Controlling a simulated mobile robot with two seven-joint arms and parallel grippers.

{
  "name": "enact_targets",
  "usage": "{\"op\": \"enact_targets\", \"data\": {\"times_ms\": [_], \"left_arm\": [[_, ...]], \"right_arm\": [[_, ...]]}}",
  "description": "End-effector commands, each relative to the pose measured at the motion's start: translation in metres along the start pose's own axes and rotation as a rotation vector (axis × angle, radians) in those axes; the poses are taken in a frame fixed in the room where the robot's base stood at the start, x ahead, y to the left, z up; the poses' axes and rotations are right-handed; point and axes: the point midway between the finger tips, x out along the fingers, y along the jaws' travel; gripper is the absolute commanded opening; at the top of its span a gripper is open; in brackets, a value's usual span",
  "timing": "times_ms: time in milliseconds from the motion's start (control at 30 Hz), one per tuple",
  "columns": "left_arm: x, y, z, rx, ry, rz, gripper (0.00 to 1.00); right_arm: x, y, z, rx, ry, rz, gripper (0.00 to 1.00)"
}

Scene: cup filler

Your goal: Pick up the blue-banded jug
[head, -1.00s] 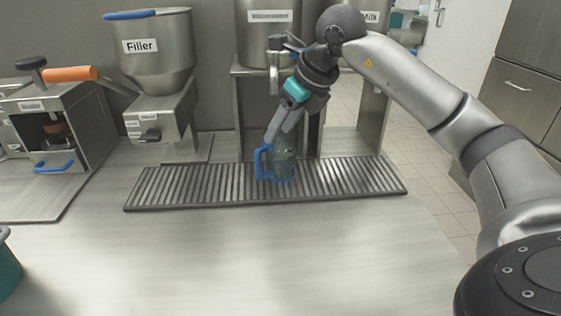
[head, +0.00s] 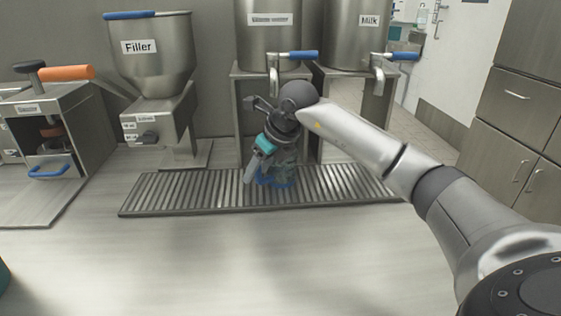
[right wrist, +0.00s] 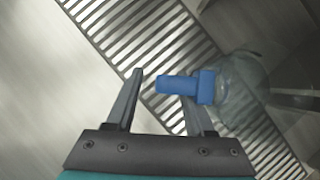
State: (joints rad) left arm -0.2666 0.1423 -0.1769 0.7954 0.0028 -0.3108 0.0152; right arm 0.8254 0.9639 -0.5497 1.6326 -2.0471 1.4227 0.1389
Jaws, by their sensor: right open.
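The blue-banded jug is clear, with a blue band (head: 275,182) low on its body, and stands on the slatted drip grate (head: 160,200) below a tap. My right gripper (head: 250,170) is open and lowered at the jug's left side, hiding most of the jug. In the right wrist view, the jug's clear body (right wrist: 240,88) is at the right and its blue handle (right wrist: 178,85) reaches between my open fingers (right wrist: 160,85). The handle overlaps the right fingertip; I cannot tell whether they touch. My left gripper is not in view.
The water tank (head: 268,40) and milk tank (head: 350,40), with blue-handled taps, stand behind the grate on metal stands. The filler (head: 150,60) and a machine with an orange handle (head: 65,73) are at the left. The counter in front (head: 230,260) is clear.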

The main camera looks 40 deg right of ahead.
Motion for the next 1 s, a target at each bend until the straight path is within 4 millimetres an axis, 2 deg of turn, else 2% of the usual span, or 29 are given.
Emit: {"op": "enact_targets", "data": {"times_ms": [267,733,1000], "left_arm": [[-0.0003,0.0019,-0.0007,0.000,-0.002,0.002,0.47],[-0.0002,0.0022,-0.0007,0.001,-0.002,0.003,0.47],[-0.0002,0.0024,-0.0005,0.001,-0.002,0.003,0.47]], "right_arm": [[0.0027,0.0003,0.0002,-0.001,-0.001,0.001,0.54],[0.0023,0.0002,0.0002,0.000,-0.001,0.000,0.01],[0.0022,0.0001,0.0002,0.000,-0.001,0.000,0.00]]}}
